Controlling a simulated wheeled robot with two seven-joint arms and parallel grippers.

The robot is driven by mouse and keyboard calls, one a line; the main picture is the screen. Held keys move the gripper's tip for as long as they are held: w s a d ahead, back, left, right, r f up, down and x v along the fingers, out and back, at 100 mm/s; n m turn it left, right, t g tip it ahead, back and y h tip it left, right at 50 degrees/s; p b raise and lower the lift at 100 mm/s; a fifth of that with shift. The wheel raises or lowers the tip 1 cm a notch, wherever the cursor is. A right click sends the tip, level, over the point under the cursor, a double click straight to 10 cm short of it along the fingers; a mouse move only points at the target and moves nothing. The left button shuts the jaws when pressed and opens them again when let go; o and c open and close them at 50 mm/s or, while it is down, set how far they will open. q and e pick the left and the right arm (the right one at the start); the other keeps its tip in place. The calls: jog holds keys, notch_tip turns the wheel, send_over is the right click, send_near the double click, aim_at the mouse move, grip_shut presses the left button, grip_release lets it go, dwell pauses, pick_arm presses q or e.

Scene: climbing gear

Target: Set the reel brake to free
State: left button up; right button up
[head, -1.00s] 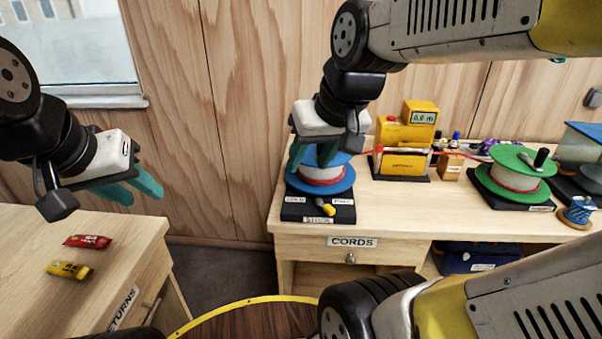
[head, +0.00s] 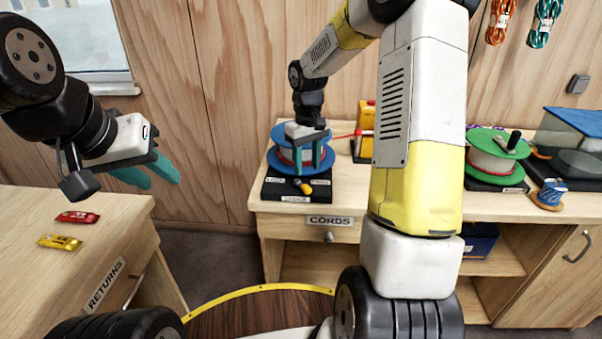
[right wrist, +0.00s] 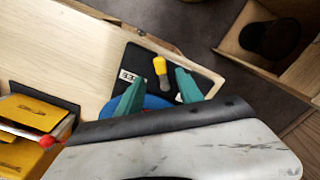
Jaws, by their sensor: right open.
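The cord reel (head: 283,134) has blue flanges and a red cord and stands on a black base (head: 270,190) at the left end of the cords bench. A brake lever with a yellow grip (head: 304,187) lies at the front of the base, pointing toward the front edge; it also shows in the right wrist view (right wrist: 160,65). Small white labels flank the lever, too small to read surely. My right gripper (head: 308,166) is open, pointing down in front of the reel, its fingertips to either side of the lever, apparently not touching. My left gripper (head: 160,180) is open and empty.
A yellow cord meter (head: 366,118) stands right of the reel, partly hidden by my right arm. A green reel (head: 495,150) and a small blue spool (head: 549,194) stand further right. Red (head: 77,217) and yellow (head: 59,242) packets lie on the returns table (head: 30,200).

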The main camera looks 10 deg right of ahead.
aim_at(307, 187)
notch_tip(307, 187, down, 7)
jog(key=shift+f, duration=0.1)
dwell(0.3)
jog(key=shift+c, duration=0.4)
